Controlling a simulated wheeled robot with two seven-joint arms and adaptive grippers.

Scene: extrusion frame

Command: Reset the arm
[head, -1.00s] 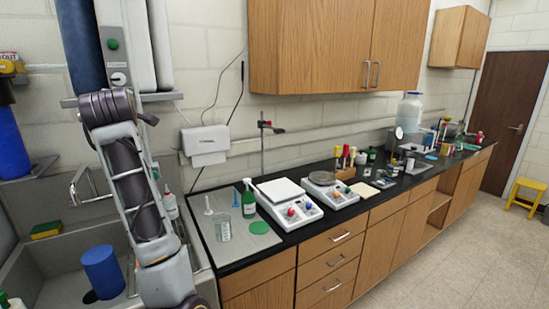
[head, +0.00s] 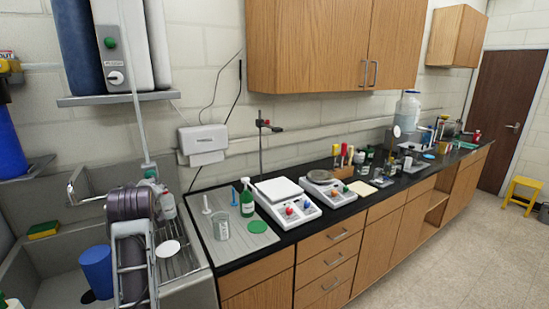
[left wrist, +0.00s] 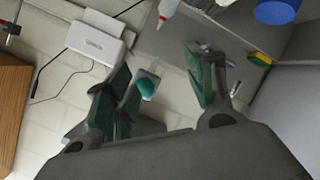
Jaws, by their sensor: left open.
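My left arm (head: 132,250) comes up from the bottom left in the head view, in front of the sink, with its dark rounded joint raised. My left gripper (left wrist: 160,78) shows in the left wrist view with its two green-padded fingers spread wide. A teal rounded thing (left wrist: 147,88) appears between the fingers, close to the left finger; I cannot tell its distance, and nothing is visibly clamped. My right gripper is in neither view.
The sink holds a blue cup (head: 97,268) beside my arm; a yellow-green sponge (head: 43,230) lies on its left ledge. A faucet (head: 75,186) stands behind. The counter at right carries a green bottle (head: 247,198), a beaker (head: 221,226) and balances (head: 288,200). A dispenser (head: 203,143) hangs on the wall.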

